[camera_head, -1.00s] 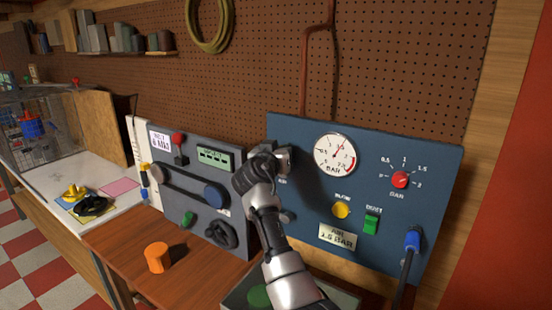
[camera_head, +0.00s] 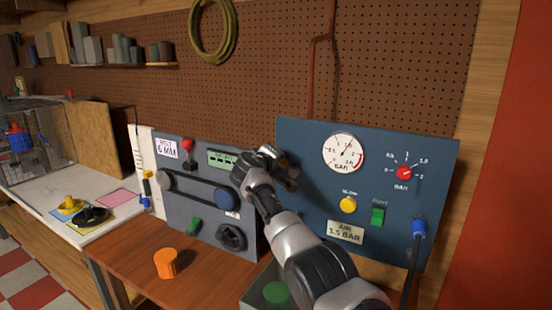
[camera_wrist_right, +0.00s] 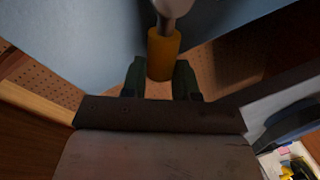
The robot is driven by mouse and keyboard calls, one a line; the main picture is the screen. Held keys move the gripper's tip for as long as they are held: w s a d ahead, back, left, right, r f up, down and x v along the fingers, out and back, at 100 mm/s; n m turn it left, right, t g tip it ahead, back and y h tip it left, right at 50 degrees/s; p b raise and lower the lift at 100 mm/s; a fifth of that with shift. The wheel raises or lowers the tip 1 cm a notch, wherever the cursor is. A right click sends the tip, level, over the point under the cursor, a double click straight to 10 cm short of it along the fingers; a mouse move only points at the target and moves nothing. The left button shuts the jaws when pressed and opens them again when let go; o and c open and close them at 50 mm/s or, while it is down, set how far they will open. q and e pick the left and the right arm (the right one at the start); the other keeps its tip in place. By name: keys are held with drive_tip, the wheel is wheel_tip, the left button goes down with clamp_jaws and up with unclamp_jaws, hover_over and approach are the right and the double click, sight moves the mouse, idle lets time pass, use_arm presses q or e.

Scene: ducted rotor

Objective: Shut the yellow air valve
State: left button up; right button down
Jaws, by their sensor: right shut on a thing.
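The yellow air valve handle (camera_wrist_right: 163,55) shows in the right wrist view as a yellow cylinder on a pale metal stem. My right gripper (camera_wrist_right: 160,82) is shut on it, with a dark green fingertip on each side. In the head view my right gripper (camera_head: 284,170) is at the left edge of the blue air panel (camera_head: 300,228), left of the gauge, and mostly hides the valve there. The white gauge (camera_head: 344,153) has its needle up and to the right. My left gripper is not in view.
The blue panel also carries a red knob (camera_head: 403,173), a yellow button (camera_head: 348,205), a green switch (camera_head: 378,215) and a blue hose fitting (camera_head: 418,228). A grey machine panel (camera_head: 185,215) stands left. An orange cylinder (camera_head: 166,263) is on the wooden bench (camera_head: 130,258).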

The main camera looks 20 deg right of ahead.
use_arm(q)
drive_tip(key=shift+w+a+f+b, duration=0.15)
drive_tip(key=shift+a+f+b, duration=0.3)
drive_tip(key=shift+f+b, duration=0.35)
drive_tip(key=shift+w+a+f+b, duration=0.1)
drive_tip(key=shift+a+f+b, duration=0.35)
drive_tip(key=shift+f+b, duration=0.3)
use_arm(e)
drive_tip(key=shift+w+a+f+n+g+h, duration=0.15)
drive_tip(key=shift+f+n+g, duration=0.1)
drive_tip(key=shift+f+n, duration=0.45)
drive_tip(key=shift+w+a+f+n+g+h, duration=0.1)
drive_tip(key=shift+w+f+n+g, duration=0.2)
drive_tip(key=shift+n, duration=0.65)
drive_tip(key=shift+a+f+n+g+h, duration=0.1)
drive_tip(key=shift+f+n+g+h, duration=0.05)
drive_tip(key=shift+f+n, duration=0.6)
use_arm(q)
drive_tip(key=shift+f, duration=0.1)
use_arm(e)
drive_tip(key=shift+d+r, duration=0.1)
drive_tip(key=c, duration=1.1)
unclamp_jaws()
drive_tip(key=shift+o, duration=1.3)
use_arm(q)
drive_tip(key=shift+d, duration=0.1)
